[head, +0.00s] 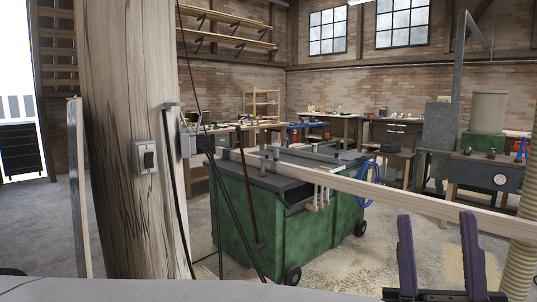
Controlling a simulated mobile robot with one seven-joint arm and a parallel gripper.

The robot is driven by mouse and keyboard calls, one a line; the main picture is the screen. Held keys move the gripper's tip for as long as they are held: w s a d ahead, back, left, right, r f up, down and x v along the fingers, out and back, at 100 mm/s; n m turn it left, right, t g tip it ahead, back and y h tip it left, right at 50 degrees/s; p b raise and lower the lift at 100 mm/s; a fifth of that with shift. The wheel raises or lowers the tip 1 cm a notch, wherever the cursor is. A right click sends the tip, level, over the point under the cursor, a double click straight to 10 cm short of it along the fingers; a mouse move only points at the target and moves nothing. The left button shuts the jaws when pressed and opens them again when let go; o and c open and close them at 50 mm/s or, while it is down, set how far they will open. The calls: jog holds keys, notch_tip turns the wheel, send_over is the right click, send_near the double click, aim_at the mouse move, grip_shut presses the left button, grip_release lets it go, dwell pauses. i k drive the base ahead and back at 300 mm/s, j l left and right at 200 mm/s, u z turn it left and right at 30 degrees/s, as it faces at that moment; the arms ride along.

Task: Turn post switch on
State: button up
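The post switch (145,157) is a small grey box with a dark rocker on the front of a thick wooden post (125,225) at the left. It is too small to tell which way the rocker is set. My gripper (436,218) shows at the lower right with two purple fingers pointing up. The fingers are wide apart with nothing between them. It is far to the right of the switch and lower in the picture, not touching it.
A second grey box (188,143) with hanging cables is on the post's right side. A green machine (285,225) on wheels stands behind, with a long plank (420,198) across it. Benches line the back. A ribbed hose (520,255) is at far right.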

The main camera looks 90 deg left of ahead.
aim_at(149, 163)
jog(key=u, duration=3.3)
jog(key=i+l+z, duration=0.3)
jog(key=l, duration=0.15)
jog(key=i+l+z, duration=0.3)
jog(key=l, duration=0.1)
